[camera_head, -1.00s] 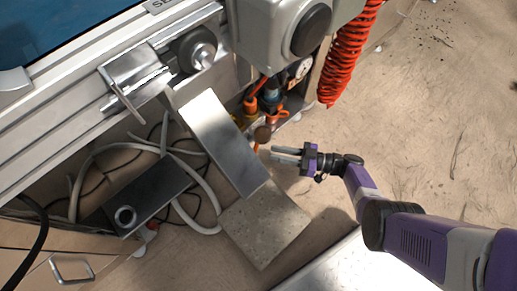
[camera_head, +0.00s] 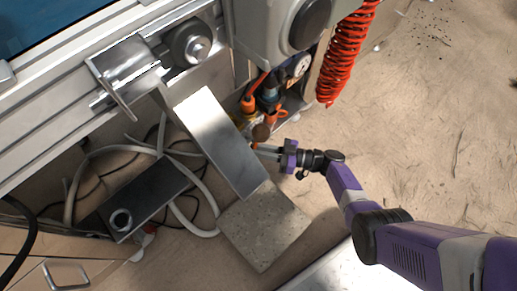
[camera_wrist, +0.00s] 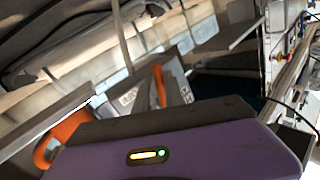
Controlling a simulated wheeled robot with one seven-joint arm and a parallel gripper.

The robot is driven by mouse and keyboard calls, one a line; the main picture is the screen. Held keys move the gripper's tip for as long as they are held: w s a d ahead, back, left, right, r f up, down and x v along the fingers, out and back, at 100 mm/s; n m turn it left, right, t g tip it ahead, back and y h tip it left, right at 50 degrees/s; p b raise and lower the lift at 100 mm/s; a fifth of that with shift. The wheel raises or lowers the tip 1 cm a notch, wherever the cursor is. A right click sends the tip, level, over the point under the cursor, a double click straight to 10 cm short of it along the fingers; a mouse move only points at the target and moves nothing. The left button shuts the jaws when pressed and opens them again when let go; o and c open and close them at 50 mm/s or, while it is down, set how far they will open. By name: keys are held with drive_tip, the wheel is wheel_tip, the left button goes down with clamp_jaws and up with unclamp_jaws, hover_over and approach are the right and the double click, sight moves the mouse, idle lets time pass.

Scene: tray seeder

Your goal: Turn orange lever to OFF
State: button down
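Orange fittings sit low at the machine's base in the head view, one upright piece (camera_head: 248,103) and one flat lever-like piece (camera_head: 277,114) beside a blue-topped part. Which one is the orange lever is hard to tell. My gripper (camera_head: 262,150) reaches in from the right, just below these fittings. Its two thin grey fingers look apart, with tips close to the edge of the slanted metal plate. In the wrist view, an orange piece (camera_wrist: 158,85) stands beyond my purple gripper body, and a larger orange piece (camera_wrist: 62,135) shows at left. Contact cannot be made out.
The slanted metal plate (camera_head: 222,145) lies left of my gripper, with a stone-like slab (camera_head: 262,228) below it. A red coiled hose (camera_head: 342,60) hangs at upper right. Grey hoses and a dark box (camera_head: 145,200) lie at left. The floor at right is clear.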

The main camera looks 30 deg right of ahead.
drive_tip(key=shift+r, duration=0.1)
drive_tip(key=d+n+g+h+p, duration=0.1)
drive_tip(key=n+p, duration=0.1)
drive_tip(key=p, duration=0.2)
drive_tip(key=shift+w+n+h, duration=0.1)
drive_tip(key=shift+n+h, duration=0.2)
drive_tip(key=c, duration=1.7)
unclamp_jaws()
drive_tip(key=shift+d, duration=0.1)
